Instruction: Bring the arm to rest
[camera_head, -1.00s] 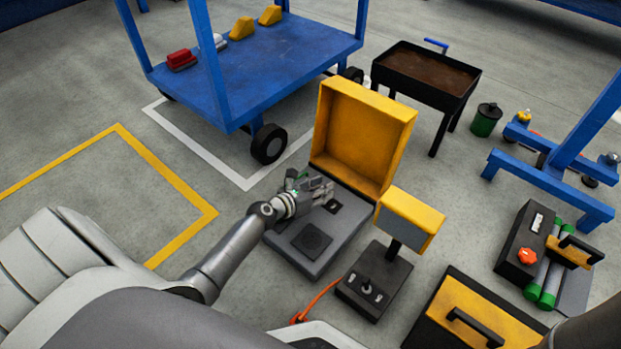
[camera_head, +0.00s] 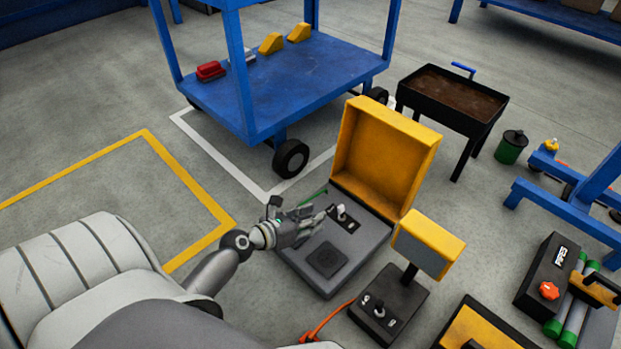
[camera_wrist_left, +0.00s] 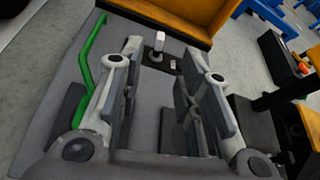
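My left gripper (camera_head: 318,219) hangs over the left part of the grey panel (camera_head: 372,233) of an open yellow-lidded case (camera_head: 388,155). A small light-tipped switch (camera_head: 341,212) stands on the panel just past its fingertips. In the left wrist view the gripper (camera_wrist_left: 165,85) is open, with its two fingers apart and nothing held between them. The switch (camera_wrist_left: 159,42) stands upright beyond the fingers, apart from them. A green bar (camera_wrist_left: 88,62) lies along the panel's left side. My right gripper is not in view.
A control box with a yellow-framed screen (camera_head: 428,243) stands right of the case. A blue cart (camera_head: 290,85) is behind, and a black tray stand (camera_head: 452,98) is at the back right. The floor inside the yellow line (camera_head: 180,180) is clear.

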